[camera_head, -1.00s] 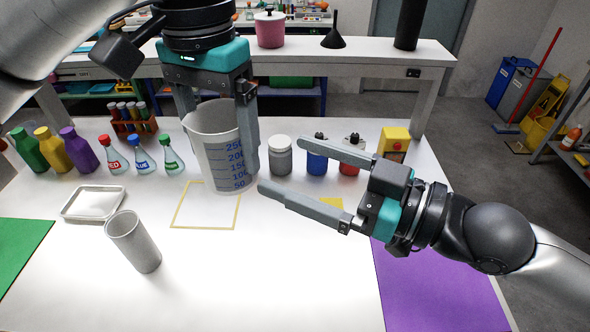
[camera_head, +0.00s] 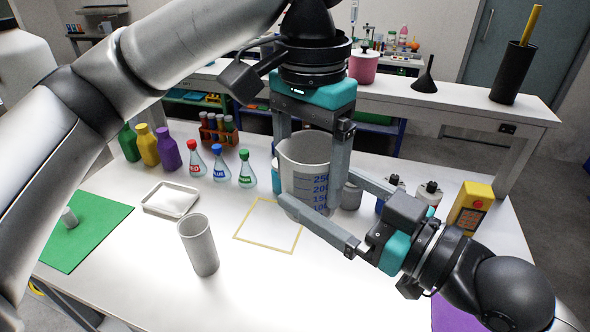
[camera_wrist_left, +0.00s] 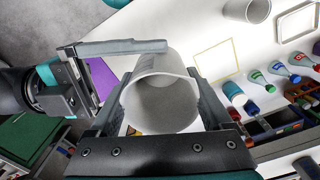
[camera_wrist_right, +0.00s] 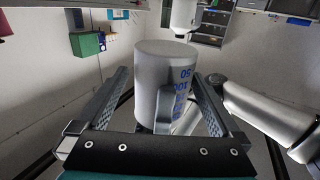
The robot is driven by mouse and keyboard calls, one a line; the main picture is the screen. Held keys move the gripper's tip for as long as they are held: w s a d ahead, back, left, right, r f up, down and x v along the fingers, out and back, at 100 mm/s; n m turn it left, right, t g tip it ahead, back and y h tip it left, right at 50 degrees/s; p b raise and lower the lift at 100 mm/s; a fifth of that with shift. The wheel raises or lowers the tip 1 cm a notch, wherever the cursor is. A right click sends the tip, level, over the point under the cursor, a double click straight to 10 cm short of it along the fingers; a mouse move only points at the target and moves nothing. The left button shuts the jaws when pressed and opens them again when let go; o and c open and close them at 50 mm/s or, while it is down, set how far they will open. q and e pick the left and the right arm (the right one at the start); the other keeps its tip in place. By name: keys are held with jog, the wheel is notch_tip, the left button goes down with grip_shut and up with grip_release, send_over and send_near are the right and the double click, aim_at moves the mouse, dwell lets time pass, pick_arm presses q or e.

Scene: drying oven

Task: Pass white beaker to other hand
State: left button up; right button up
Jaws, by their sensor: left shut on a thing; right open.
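The white beaker (camera_head: 305,165) with blue volume marks is held upright above the table. My left gripper (camera_head: 308,160) comes down from above and is shut on it, with a finger on either side. In the left wrist view the beaker (camera_wrist_left: 160,100) sits between the left fingers, its mouth facing the camera. My right gripper (camera_head: 322,212) comes in from the right and is open, its fingers pointing at the beaker's lower part. In the right wrist view the beaker (camera_wrist_right: 150,85) stands between the open right fingers, with visible gaps beside it.
A grey cup (camera_head: 199,245) stands at the front, near a white tray (camera_head: 158,205) and a yellow square outline (camera_head: 250,241). Several bottles and flasks (camera_head: 217,165) line the back left. A yellow box (camera_head: 471,208) stands at right.

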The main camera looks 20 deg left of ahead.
jog(key=shift+x, duration=2.45)
jog(key=shift+w+d, duration=0.1)
jog(key=c, duration=1)
pick_arm(q)
jog(key=o, duration=0.9)
pick_arm(e)
jog(key=shift+c, duration=0.5)
pick_arm(q)
jog(key=shift+o, duration=1.1)
jog(key=shift+r, duration=0.15)
